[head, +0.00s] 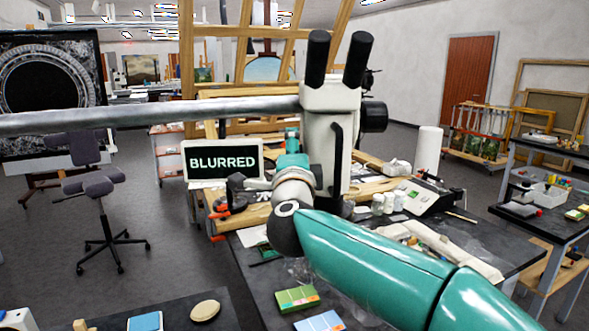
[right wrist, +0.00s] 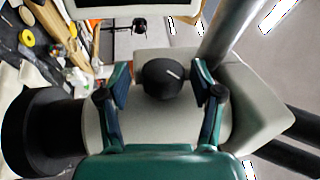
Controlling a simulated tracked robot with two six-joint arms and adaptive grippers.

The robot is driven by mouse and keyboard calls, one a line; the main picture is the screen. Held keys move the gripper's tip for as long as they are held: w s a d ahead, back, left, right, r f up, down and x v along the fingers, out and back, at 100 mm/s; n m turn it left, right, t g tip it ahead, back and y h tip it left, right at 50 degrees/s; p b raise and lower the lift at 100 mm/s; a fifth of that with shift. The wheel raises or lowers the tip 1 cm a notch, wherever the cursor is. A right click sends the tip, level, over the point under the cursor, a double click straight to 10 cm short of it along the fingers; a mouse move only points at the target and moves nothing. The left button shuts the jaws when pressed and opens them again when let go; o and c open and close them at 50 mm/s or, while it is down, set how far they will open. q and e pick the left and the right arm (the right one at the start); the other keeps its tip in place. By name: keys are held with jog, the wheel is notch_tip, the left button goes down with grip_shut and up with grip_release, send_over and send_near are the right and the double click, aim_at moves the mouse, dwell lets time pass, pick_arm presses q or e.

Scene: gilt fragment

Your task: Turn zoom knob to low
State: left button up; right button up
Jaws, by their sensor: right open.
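The zoom knob (right wrist: 160,80) is a round black knob with a short white pointer line, on the pale microscope body in the right wrist view. The line slants there; no scale marks are readable. The microscope (head: 326,97) hangs from a grey metal boom in the head view, its black eyepieces up. My right gripper (right wrist: 157,72) is open, with one teal finger on each side of the knob and a gap visible at each side. In the head view my right arm reaches to the microscope's left side, where the zoom knob cannot be made out. My left gripper is not in view.
A screen (head: 222,160) reading "BLURRED" stands left of the microscope. The metal boom (head: 150,115) crosses from the left. Another black knob (head: 374,116) sits on the microscope's right side. The dark bench below holds bottles, a white device (head: 428,196) and tools.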

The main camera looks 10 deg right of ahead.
jog(key=v, duration=1.1)
jog(key=shift+s, duration=0.2)
